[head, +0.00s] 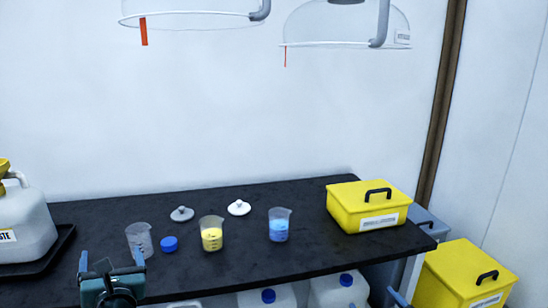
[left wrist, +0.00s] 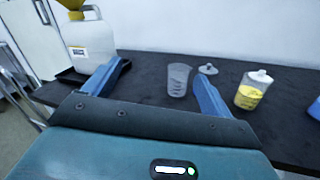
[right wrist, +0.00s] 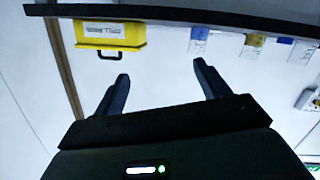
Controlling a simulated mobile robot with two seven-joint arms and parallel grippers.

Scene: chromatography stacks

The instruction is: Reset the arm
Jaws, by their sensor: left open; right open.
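My left gripper (head: 112,259) is at the bench's front left edge in the head view, with its blue fingers apart. It also shows in the left wrist view (left wrist: 160,69), open, with nothing between the fingers. A clear beaker (head: 140,240) stands beyond it on the bench. My right gripper (right wrist: 161,70) is open and empty in the right wrist view, which looks upside down. In the head view only a blue tip, likely of my right gripper, shows at the lower edge.
The black bench (head: 310,200) holds a blue cap (head: 169,243), a yellow-filled beaker (head: 212,238), a blue-filled beaker (head: 279,230), two white lids, and a yellow box (head: 355,217). A waste jug (head: 22,228) stands at left. Another yellow bin (head: 450,275) is at right.

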